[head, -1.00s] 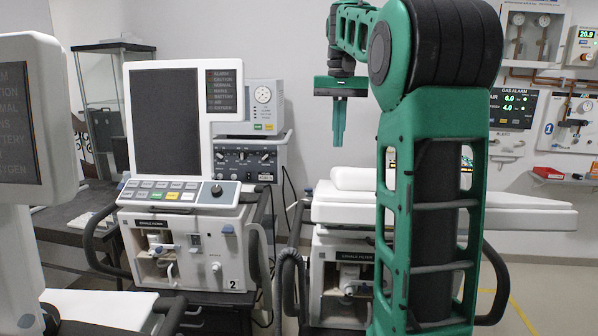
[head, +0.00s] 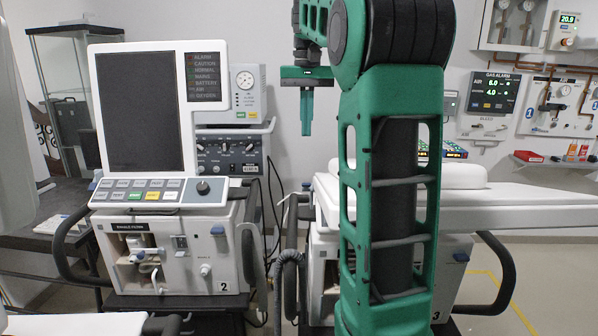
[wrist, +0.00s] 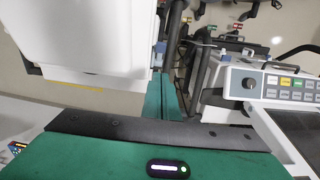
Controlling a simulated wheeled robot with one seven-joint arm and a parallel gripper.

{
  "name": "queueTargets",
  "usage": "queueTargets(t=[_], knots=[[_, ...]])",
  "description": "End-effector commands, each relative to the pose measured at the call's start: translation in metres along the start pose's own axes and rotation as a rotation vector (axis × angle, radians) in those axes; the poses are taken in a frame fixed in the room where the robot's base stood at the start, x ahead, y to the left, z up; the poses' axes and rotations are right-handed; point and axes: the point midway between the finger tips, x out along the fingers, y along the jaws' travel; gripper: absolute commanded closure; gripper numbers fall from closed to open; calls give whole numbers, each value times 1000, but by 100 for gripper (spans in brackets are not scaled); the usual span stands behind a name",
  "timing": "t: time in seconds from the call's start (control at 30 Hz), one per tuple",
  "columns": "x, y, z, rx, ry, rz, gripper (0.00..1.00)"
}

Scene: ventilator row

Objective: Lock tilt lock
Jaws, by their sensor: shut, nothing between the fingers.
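My gripper (head: 306,112) hangs pointing down in front of the back wall, with its fingers together and nothing between them. In the wrist view its shut fingers (wrist: 166,97) point down between a white surface and a ventilator panel. Ventilator 2 (head: 185,265) stands left of my arm, with an upright dark screen (head: 138,112) above a keypad with a knob (head: 203,188). A blue tab (head: 217,230) is on its front. I cannot tell which part is the tilt lock. Ventilator 3 (head: 325,270) is partly hidden behind my arm.
A grey unit with dials (head: 232,150) stands behind ventilator 2. A gas alarm panel (head: 494,92) is on the wall. Floor (head: 490,300) shows at lower right.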

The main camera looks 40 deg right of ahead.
Motion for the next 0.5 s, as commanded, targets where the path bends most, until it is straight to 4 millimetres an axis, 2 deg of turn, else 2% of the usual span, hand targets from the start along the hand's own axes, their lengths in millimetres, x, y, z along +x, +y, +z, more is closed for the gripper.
queueTargets(t=[0.43,0.5], knots=[[83,2,0,2,-3,-1,100],[92,2,6,2,-2,-2,100]])
